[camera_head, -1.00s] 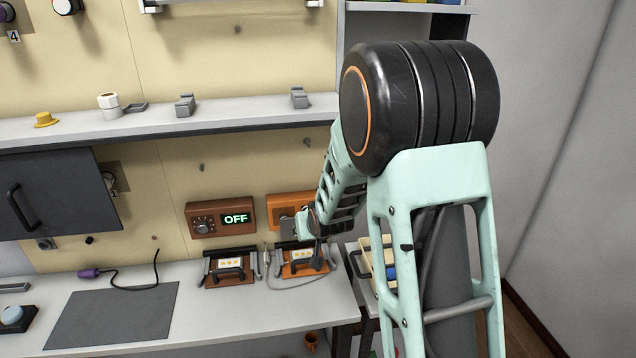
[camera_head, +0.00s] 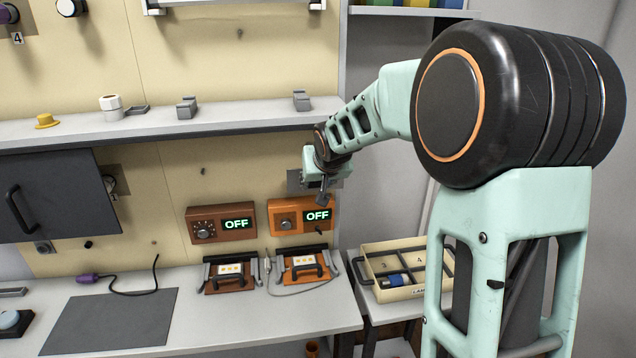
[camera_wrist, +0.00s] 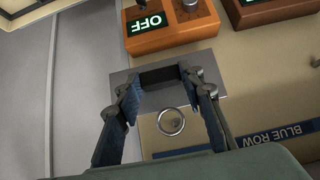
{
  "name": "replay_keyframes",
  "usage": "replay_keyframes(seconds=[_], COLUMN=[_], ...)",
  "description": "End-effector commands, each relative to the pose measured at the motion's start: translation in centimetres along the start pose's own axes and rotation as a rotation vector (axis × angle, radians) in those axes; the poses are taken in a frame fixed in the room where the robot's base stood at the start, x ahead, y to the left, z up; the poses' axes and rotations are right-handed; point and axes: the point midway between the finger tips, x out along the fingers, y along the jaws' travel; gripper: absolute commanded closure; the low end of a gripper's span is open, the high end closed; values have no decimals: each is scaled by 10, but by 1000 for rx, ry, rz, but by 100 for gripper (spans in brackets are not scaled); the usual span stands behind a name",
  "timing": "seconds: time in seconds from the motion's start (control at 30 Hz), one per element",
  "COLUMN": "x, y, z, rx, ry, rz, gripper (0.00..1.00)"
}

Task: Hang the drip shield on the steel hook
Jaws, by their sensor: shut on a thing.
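The drip shield looks to be the flat grey plate (camera_head: 295,184) in front of the wall, above the orange control box. It also shows in the wrist view (camera_wrist: 213,88). My gripper (camera_head: 323,192) is at its right end in the head view. In the wrist view my gripper (camera_wrist: 163,82) has its two fingers at the ends of a dark bar across the plate, and is shut on the shield. A round metal ring (camera_wrist: 160,127) shows at the plate's edge; whether it belongs to the shield is unclear. I cannot make out the steel hook with certainty.
The orange control box (camera_head: 282,227) and brown control box (camera_head: 194,222) both read OFF. A shelf (camera_head: 240,119) runs above. Two fixtures with handles stand on the bench below. A divided tray (camera_head: 400,293) stands at the right. A dark mat (camera_head: 110,320) lies on the bench.

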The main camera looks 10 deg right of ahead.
Motion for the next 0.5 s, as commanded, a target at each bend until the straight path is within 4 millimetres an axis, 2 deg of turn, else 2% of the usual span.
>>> replay_keyframes(seconds=[0.07, 0.5], x=[0, 30], y=[0, -1], z=[1, -33], rx=[0, -1], ry=[4, 2], rz=[3, 2], gripper=[95, 95])
